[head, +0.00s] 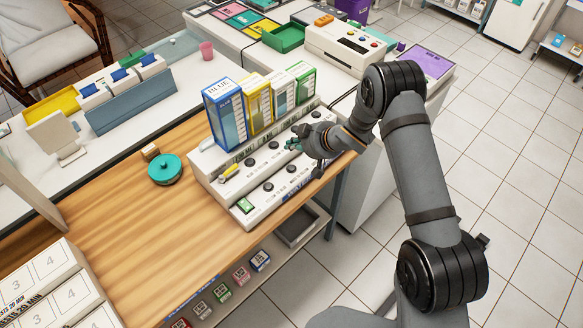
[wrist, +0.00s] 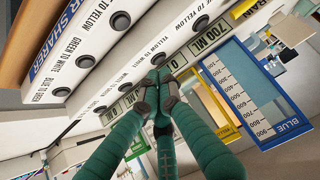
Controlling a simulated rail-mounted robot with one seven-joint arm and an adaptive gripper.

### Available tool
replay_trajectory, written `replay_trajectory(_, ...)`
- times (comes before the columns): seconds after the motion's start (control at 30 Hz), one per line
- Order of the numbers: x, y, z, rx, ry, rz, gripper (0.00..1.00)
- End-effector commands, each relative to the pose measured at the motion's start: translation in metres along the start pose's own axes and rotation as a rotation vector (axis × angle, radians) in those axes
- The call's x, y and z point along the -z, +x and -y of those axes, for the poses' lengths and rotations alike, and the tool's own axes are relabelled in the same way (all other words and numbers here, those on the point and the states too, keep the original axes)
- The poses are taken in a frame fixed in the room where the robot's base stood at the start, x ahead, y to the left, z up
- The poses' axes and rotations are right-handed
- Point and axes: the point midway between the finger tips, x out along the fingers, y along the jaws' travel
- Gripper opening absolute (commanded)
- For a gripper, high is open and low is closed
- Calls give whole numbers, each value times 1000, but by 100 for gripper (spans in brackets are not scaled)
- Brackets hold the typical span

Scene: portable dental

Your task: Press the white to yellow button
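A white control panel (head: 262,176) with rows of dark round buttons stands at the right end of the wooden table. In the wrist view, a dark button (wrist: 120,20) sits beside a label ending "TO YELLOW"; its first word is cut off. Beside it along the same row is the "GREEN TO WHITE" button (wrist: 85,61). My gripper (head: 294,143) is above the panel's right part. In the wrist view, its teal fingers (wrist: 158,80) meet at their grey tips, with nothing visible between them. They overlap the upper button row; contact with the panel cannot be told.
Tall blue (head: 225,113), yellow (head: 257,104), white and green volume-scale boxes stand along the panel's back edge. A teal lidded pot (head: 165,169) sits to the left on the table. A green button (head: 245,205) is at the panel's near end. The table's middle is clear.

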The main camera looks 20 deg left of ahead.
Motion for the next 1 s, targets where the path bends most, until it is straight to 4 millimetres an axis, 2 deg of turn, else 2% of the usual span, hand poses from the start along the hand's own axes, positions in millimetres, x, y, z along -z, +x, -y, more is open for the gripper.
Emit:
replay_trajectory(0.27, -18, 18, 0, -1, 2, 0, 0)
replay_trajectory(0.7, -59, 57, 0, 0, 1, 0, 0)
replay_trajectory(1.0, -62, 60, 0, 0, 1, 0, 0)
